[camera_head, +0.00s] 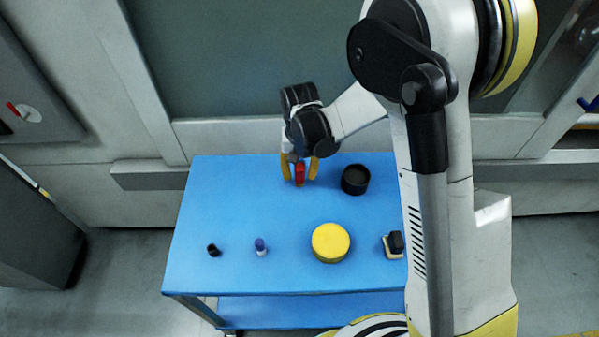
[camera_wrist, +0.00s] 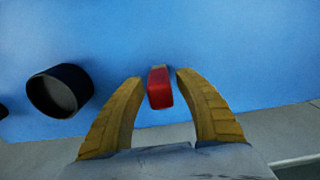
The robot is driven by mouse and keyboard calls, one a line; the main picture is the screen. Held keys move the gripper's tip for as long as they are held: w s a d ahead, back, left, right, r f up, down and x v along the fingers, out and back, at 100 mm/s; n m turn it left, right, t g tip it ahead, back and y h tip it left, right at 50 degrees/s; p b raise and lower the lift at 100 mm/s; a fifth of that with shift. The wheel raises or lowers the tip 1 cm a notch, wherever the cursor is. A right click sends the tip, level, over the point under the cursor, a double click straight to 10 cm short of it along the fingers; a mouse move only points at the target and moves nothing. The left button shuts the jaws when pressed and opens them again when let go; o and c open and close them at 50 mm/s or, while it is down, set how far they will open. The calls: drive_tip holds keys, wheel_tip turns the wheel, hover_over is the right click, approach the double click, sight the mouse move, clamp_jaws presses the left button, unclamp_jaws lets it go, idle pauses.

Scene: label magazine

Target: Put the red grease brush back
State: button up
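The red grease brush (camera_head: 299,173) is near the back edge of the blue table (camera_head: 230,195). In the wrist view its red part (camera_wrist: 159,92) shows between my fingertips, with a small gap on each side; its lower end is hard to make out. My gripper (camera_head: 299,174) points down over it, with its yellow fingers apart on either side. It also shows open in the wrist view (camera_wrist: 160,78). A black round open cup (camera_head: 355,180) stands just right of my gripper; it shows at left in the wrist view (camera_wrist: 78,82) and looks empty.
Along the front of the table are a small black cylinder (camera_head: 213,250), a blue-and-white small item (camera_head: 261,247), a yellow round tin (camera_head: 330,243) and a black block on a pale base (camera_head: 394,245). A wall stands behind the table. The table's left middle is clear.

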wheel_tip(320, 180, up, 12)
drive_tip(key=p, duration=0.3)
drive_tip(key=shift+r, duration=0.2)
drive_tip(key=shift+d+r, duration=0.1)
drive_tip(key=shift+r, duration=0.05)
drive_tip(key=s+d+r+t, duration=0.3)
drive_tip(key=s+d+r, duration=0.55)
drive_tip(key=r, duration=0.25)
drive_tip(key=s+d+r+t, duration=0.1)
drive_tip(key=s+d+t, duration=0.3)
drive_tip(key=s, duration=0.5)
drive_tip(key=d, duration=0.2)
drive_tip(key=shift+s+d+r, duration=0.15)
drive_tip(key=shift+d+r, duration=0.25)
